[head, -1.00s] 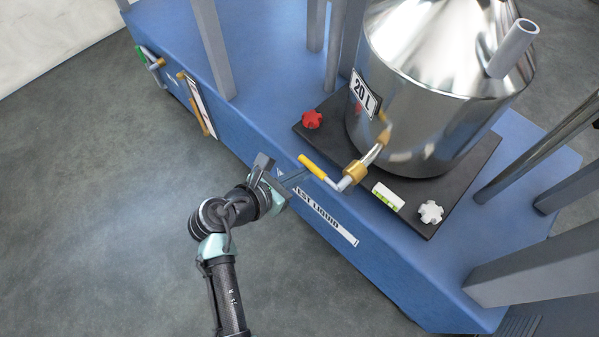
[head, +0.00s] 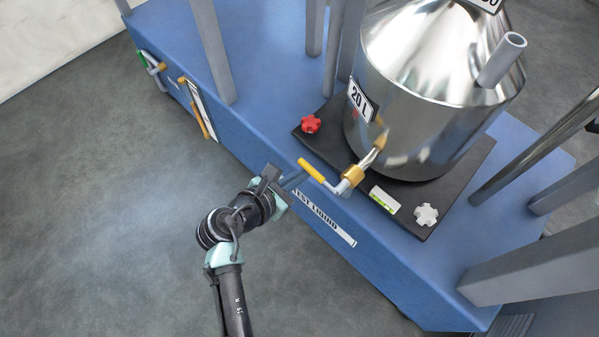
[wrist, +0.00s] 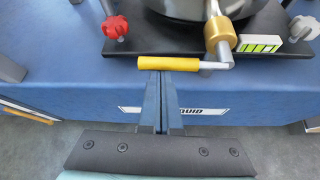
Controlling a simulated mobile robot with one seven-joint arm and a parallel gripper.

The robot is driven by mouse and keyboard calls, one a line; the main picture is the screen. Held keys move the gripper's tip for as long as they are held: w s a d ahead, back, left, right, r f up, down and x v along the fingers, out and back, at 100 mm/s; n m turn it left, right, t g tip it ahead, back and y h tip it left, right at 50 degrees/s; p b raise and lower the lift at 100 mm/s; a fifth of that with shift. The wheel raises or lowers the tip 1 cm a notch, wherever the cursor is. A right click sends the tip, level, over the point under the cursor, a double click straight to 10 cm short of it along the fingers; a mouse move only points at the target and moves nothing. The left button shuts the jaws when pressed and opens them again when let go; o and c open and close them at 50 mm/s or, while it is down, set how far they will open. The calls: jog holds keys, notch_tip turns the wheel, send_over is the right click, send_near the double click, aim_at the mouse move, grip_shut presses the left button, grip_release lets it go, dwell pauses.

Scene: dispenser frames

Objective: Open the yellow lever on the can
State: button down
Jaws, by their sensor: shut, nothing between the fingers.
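The shiny metal can (head: 425,85) stands on a black plate on the blue bench. A brass valve (head: 354,175) sticks out from its lower front. The yellow lever (head: 311,170) points left from the valve on a short silver arm. In the wrist view the yellow lever (wrist: 180,63) lies level across the top of my fingers, left of the brass valve (wrist: 221,35). My gripper (head: 296,178) is shut and empty, its tips close to the lever's near side. In the wrist view my gripper (wrist: 160,76) ends right at the lever; I cannot tell whether they touch.
A red knob (head: 311,123), a white knob (head: 426,215) and a green-yellow level (head: 384,200) sit on the black plate (head: 455,190). Grey posts (head: 210,50) rise from the blue bench (head: 270,120). The floor in front (head: 100,220) is clear.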

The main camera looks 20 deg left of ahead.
aim_at(322, 178)
jog(key=d+r+m+t+y, duration=0.1)
jog(key=r+m, duration=0.1)
jog(key=d+r+m+t+y, duration=0.1)
jog(key=r+m+y, duration=0.1)
jog(key=s+d+r+m+t+y+p, duration=0.1)
jog(key=m+y, duration=0.1)
jog(key=shift+d+r, duration=0.15)
jog(key=shift+r, duration=0.25)
jog(key=shift+s+d+r+m+t+y+b, duration=0.25)
jog(key=shift+d+m+t+b, duration=0.25)
jog(key=shift+m+b, duration=0.4)
jog(key=shift+s+d+r+m+t+y+b, duration=0.15)
jog(key=shift+d+r+m+t+b, duration=0.3)
jog(key=shift+b, duration=0.75)
jog(key=shift+s+d+r+m+t+y+b, duration=0.2)
jog(key=shift+d+m+t+b, duration=0.35)
jog(key=shift+m+b, duration=0.4)
jog(key=shift+r, duration=0.1)
